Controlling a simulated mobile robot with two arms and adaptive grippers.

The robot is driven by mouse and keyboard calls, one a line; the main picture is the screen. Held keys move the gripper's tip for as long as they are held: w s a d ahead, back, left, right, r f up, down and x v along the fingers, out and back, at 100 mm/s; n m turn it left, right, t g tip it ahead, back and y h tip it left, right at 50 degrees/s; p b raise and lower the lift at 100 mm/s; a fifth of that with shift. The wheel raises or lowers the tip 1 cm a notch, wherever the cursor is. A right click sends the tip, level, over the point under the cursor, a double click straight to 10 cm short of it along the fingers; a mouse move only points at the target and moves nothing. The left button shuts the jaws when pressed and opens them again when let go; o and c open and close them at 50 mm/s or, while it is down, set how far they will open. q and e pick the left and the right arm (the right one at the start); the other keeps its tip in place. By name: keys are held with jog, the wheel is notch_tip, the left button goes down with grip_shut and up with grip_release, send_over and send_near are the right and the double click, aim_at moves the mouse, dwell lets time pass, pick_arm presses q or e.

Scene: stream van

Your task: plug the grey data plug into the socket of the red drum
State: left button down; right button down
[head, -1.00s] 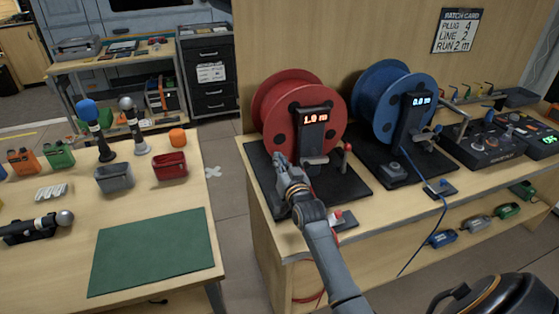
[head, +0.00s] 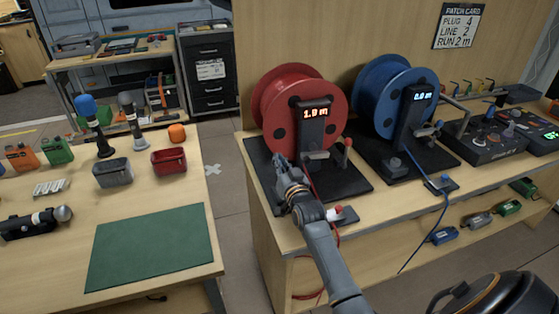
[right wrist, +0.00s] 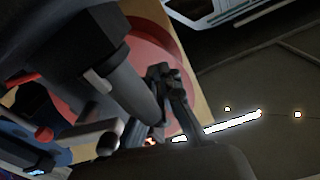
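The red drum (head: 283,95) stands on a black base on the right-hand bench, with a lit display on its post. My right gripper (head: 280,162) is low in front of the drum, over the left part of its base. In the right wrist view its two fingers (right wrist: 165,76) come together at the tips, and I see nothing between them. My right arm hides part of the base, and I cannot make out the drum's socket. A grey plug (head: 480,221) lies on the shelf under the bench top. My left gripper is not in view.
A blue drum (head: 377,103) and a control box (head: 490,145) stand to the right. Blue (head: 443,237) and green plugs (head: 510,208) share the lower shelf. A red cable hangs past the bench front. The left table has a green mat (head: 150,245).

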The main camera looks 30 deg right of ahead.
jog(key=c, duration=1.4)
grip_release()
jog(key=shift+c, duration=0.2)
jog(key=shift+s, duration=0.15)
jog(key=v, duration=1.1)
jog(key=shift+s, duration=0.35)
jog(key=shift+f, duration=0.1)
